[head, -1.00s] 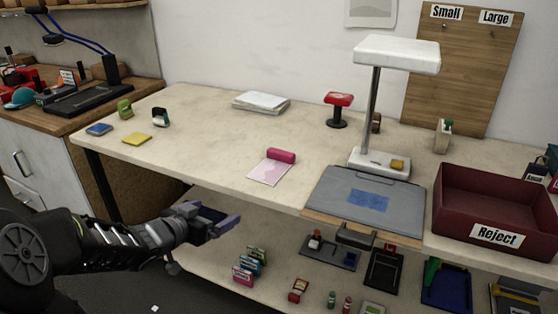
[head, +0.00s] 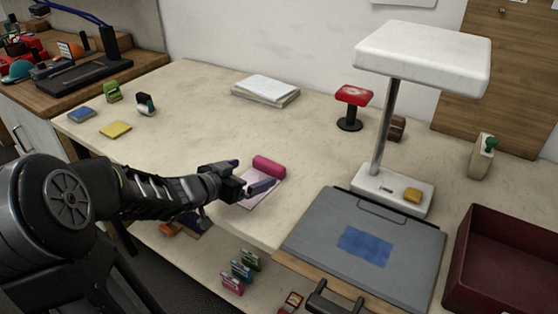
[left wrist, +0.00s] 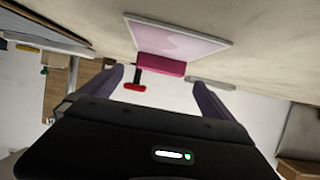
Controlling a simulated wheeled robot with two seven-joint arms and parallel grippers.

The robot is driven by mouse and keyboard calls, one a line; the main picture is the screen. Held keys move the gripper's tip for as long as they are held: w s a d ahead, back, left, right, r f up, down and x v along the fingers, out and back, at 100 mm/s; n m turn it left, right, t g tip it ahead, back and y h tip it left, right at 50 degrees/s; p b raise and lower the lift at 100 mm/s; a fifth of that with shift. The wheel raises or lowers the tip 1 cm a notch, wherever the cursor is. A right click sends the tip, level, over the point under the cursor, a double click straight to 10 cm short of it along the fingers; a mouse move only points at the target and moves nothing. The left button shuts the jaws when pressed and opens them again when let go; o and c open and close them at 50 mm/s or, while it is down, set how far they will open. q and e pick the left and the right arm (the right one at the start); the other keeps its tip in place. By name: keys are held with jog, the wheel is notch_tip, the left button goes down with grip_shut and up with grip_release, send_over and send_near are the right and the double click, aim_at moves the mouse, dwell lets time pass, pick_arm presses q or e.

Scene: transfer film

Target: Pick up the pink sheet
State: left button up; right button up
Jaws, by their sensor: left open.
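The pale pink sheet (head: 259,194) lies on the table near its front edge, with a bright pink roll or bar (head: 268,166) at its far end. My left gripper (head: 252,182) is open at the sheet in the head view and hides part of it. In the left wrist view the sheet (left wrist: 178,40) and the pink bar (left wrist: 161,66) lie beyond the two spread fingers (left wrist: 165,88), with nothing between the fingers. I cannot tell whether the gripper touches the sheet. My right gripper is not in view.
A grey pad with a blue patch (head: 324,238) lies right of the sheet, beside a white lamp stand (head: 424,55). A red stamp (head: 354,95), a stack of paper (head: 265,90) and a dark red box (head: 500,270) stand around.

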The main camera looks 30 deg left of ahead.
aim_at(265, 167)
pick_arm(q)
jog(key=shift+w, duration=0.1)
jog(key=shift+r, duration=0.1)
jog(key=shift+x, duration=1)
jog(key=shift+w, duration=0.25)
jog(key=shift+b+x, duration=0.5)
jog(key=shift+x, duration=2.15)
jog(key=shift+c, duration=0.6)
